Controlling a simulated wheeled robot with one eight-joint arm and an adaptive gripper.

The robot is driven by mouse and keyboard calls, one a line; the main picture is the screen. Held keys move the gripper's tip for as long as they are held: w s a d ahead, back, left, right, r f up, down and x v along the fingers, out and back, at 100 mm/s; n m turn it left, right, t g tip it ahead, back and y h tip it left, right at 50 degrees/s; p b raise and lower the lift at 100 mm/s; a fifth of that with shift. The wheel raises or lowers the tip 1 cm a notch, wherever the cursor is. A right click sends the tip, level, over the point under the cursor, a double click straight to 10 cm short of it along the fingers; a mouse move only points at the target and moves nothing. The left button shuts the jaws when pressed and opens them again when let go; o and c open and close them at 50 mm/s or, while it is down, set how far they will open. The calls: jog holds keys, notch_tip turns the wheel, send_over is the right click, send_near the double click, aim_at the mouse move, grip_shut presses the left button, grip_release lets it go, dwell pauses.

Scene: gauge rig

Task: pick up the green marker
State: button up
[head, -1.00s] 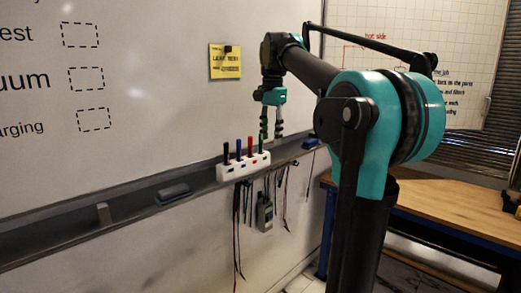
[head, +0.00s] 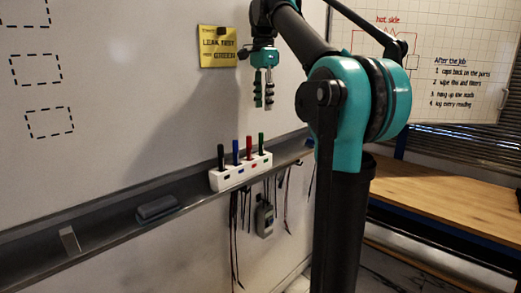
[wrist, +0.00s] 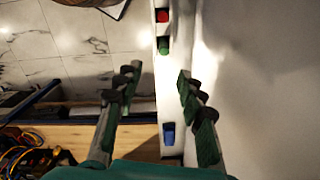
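The green marker (head: 261,143) stands upright at the right end of a white holder (head: 228,181), beside red, blue and black markers. My gripper (head: 264,103) hangs above it in the head view, fingers pointing down, with a gap between fingertips and marker. The wrist view shows the fingers (wrist: 155,75) apart with nothing between them. There the green marker (wrist: 163,46) shows end-on beyond the fingertips, between the two finger lines and just below the red marker (wrist: 162,16). My gripper is not touching it.
The holder sits on the whiteboard's grey tray (head: 100,222). A dark eraser (head: 157,209) lies on the tray to the left. Cables and a grey meter (head: 264,219) hang below. A wooden bench (head: 440,195) stands at right.

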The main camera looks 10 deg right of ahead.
send_over(261, 144)
jog(key=f, duration=0.9)
jog(key=shift+w+d+f, duration=0.15)
jog(key=shift+w+d, duration=0.1)
jog(key=shift+d, duration=0.1)
jog(key=shift+w+a+f, duration=0.1)
jog(key=shift+a+f, duration=0.1)
jog(key=shift+f, duration=1.15)
jog(key=shift+a+f, duration=0.15)
jog(key=shift+f, duration=1.2)
grip_shut()
